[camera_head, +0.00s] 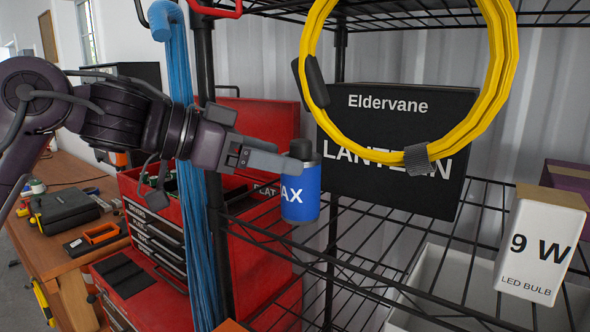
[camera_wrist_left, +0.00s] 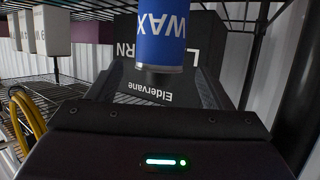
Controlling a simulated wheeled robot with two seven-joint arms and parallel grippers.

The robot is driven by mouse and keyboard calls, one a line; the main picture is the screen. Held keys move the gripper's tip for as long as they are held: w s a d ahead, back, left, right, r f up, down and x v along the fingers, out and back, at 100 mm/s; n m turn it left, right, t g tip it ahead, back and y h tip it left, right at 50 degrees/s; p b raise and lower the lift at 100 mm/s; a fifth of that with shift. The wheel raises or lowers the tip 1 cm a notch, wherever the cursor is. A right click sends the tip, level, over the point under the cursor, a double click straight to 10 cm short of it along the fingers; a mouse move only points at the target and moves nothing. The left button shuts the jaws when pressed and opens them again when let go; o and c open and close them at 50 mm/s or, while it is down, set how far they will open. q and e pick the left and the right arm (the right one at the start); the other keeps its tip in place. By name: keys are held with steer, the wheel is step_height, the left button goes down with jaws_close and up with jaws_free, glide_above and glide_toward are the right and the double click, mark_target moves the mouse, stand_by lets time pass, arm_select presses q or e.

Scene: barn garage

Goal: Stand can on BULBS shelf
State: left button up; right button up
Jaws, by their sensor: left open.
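A blue can with a dark cap and the word WAX (camera_head: 300,197) is upright at the left end of the wire shelf (camera_head: 397,230). I cannot tell whether its base rests on the wires. My left gripper (camera_head: 292,163) is open, with its fingers at the upper part of the can. In the left wrist view the can (camera_wrist_left: 162,38) shows upside down between the two open fingers (camera_wrist_left: 163,85). A white 9 W LED bulb box (camera_head: 540,250) is at the right. No BULBS label is visible. My right gripper is not in view.
A black Eldervane lantern box (camera_head: 400,110) stands behind the can. A yellow cable coil (camera_head: 503,75) hangs in front of it. Blue cord (camera_head: 185,180) hangs by the rack post. A red tool chest (camera_head: 150,235) and wooden workbench (camera_head: 60,245) are at left.

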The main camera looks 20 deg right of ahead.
arm_select(q)
steer(key=w+b+v, duration=0.1)
steer(key=v, duration=0.6)
steer(key=shift+s+a, duration=0.25)
steer(key=shift+s, duration=0.3)
